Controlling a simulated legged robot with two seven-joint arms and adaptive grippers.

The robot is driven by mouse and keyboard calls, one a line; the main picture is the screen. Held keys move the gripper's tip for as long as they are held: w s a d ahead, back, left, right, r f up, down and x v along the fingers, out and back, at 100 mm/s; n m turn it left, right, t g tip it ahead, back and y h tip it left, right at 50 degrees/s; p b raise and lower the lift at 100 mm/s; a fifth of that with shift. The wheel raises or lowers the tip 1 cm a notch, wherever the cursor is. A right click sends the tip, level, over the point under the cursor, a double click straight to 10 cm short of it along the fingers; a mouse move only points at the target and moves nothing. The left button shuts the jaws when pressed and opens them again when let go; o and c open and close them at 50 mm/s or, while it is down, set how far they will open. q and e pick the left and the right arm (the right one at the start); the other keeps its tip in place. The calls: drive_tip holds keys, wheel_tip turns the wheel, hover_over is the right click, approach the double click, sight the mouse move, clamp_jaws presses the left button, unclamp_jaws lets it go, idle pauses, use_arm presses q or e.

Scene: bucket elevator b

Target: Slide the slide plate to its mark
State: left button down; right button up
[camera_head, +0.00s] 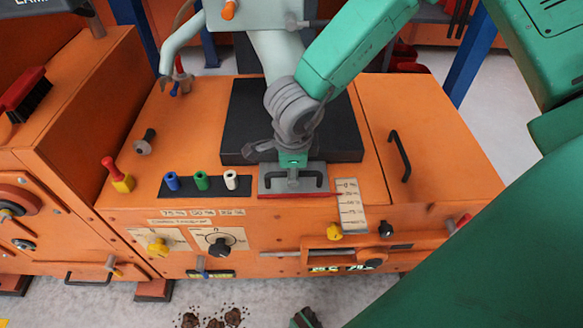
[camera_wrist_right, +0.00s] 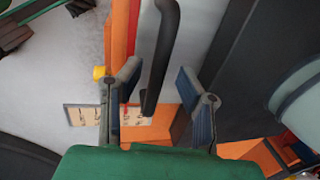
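The slide plate (camera_head: 264,182) is a flat grey plate with a red front edge and a black bar handle (camera_head: 310,182). It lies at the front of the dark block, its front edge beside the upper part of a pale percent scale (camera_head: 351,208). My right gripper (camera_head: 291,163) is over the plate. In the right wrist view its fingers (camera_wrist_right: 158,82) are open, spread on both sides of the black handle (camera_wrist_right: 162,50), without visible contact. The scale (camera_wrist_right: 85,116) also shows there. A green and dark part at the head view's bottom edge, probably my left gripper (camera_head: 305,318), is mostly cut off.
Blue, green and white pegs (camera_head: 201,182) stand left of the plate. A yellow knob (camera_head: 334,232) sits below the scale. A second black handle (camera_head: 400,156) is on the orange top at right. The grey chute (camera_head: 275,50) stands behind. Brown clumps (camera_head: 215,320) lie on the floor.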

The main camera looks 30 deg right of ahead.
drive_tip(key=shift+d, duration=0.15)
wheel_tip(320, 180, up, 12)
drive_tip(key=s+a, duration=0.1)
drive_tip(key=s, duration=0.1)
drive_tip(key=shift+f, duration=0.25)
drive_tip(key=shift+f, duration=0.1)
idle(0.4)
